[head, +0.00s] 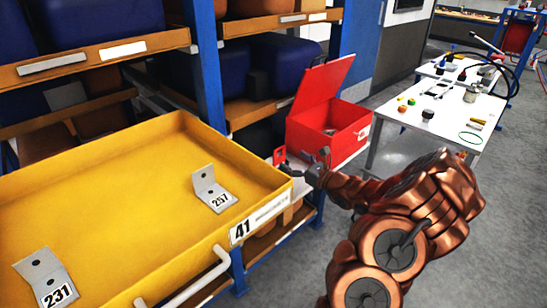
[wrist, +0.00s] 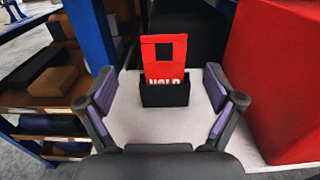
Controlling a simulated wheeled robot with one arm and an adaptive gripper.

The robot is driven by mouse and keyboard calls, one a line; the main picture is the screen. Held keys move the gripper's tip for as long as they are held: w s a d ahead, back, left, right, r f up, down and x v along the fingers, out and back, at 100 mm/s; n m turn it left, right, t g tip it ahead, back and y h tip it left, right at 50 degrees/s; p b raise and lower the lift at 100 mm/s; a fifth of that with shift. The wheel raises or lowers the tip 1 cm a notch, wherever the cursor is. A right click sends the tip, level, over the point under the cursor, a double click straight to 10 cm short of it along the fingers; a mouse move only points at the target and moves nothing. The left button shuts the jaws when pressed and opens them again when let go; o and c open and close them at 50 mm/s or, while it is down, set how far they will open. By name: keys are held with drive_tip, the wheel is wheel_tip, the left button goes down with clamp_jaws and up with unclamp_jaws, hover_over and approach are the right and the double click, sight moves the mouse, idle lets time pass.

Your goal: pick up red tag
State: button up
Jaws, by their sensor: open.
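The red tag (wrist: 164,66) stands upright in a small black holder (wrist: 165,95) on a pale shelf in the wrist view. It has a square dark opening near its top and white lettering, partly hidden by the holder. The tag also shows small in the head view (head: 279,155), just left of my gripper (head: 302,165). In the wrist view my gripper (wrist: 159,80) is open, with one finger on each side of the tag and holder in the picture. Nothing is between the fingers that they touch, as far as I can see.
A red box (head: 328,125) with its lid raised stands close to the right of the tag. A yellow tray (head: 110,150) with numbered brackets lies at left. A blue rack post (head: 208,70) rises behind it. A white table (head: 425,120) with small items stands at back right.

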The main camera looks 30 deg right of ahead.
sight(277, 160)
drive_tip(key=shift+d+f+p+x, duration=0.1)
drive_tip(key=shift+f+p+x, duration=0.2)
drive_tip(key=shift+x, duration=0.9)
drive_tip(key=shift+d+f+p+x, duration=0.1)
drive_tip(key=shift+p+x, duration=0.35)
drive_tip(key=shift+x, duration=0.8)
drive_tip(key=shift+d+f+p+x, duration=0.15)
drive_tip(key=shift+p+x, duration=0.2)
drive_tip(key=shift+x, duration=0.85)
drive_tip(key=c, duration=1.1)
drive_tip(key=shift+r, duration=0.1)
